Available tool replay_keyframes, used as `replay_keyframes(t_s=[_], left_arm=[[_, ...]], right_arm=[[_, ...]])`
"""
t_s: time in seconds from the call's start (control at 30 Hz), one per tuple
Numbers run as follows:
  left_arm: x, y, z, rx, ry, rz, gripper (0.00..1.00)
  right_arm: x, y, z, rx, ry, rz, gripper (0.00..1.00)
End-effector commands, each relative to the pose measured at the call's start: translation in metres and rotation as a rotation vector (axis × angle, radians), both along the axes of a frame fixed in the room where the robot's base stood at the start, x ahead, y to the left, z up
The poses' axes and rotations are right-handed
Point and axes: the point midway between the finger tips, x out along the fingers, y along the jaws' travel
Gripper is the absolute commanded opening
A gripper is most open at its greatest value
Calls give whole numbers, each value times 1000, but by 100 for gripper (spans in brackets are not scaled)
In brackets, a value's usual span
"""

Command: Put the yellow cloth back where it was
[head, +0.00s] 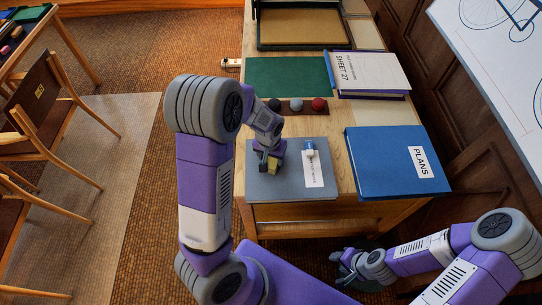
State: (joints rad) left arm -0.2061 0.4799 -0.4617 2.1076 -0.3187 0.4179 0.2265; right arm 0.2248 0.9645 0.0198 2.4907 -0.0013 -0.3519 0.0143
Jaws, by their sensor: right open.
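I cannot tell whether the cloth touches the mat. My right gripper (347,262) is open and empty, low in front of the table's near edge. The cloth's earlier place is not marked in this view.
A blue PLANS binder (378,160) lies to the right. Behind are a dark rack (299,106) with three knobs, a green mat (288,79), a SHEET 27 book (370,72) and a tray (300,46).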

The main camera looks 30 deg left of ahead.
Motion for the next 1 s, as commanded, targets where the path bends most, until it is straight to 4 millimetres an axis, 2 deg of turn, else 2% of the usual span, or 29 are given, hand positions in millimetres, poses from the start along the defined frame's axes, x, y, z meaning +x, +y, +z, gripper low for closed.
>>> replay_keyframes(t_s=[0.03, 0.13, 0.43, 0.53, 1.0], left_arm=[[0, 0, 0, 0, 0, 0, 72], [0, 0, 0, 0, 0, 0, 87], [0, 0, 1, 0, 0, 0, 88], [0, 0, 9, -1, -2, 0, 88], [-11, -2, 101, -1, -4, 0, 88]], right_arm=[[0, 0, 0, 0, 0, 0, 45], [0, 0, 0, 0, 0, 0, 45], [0, 0, 1, 0, 0, 0, 45], [0, 0, 3, 0, 0, 0, 45], [0, 0, 31, 0, 0, 0, 45]])
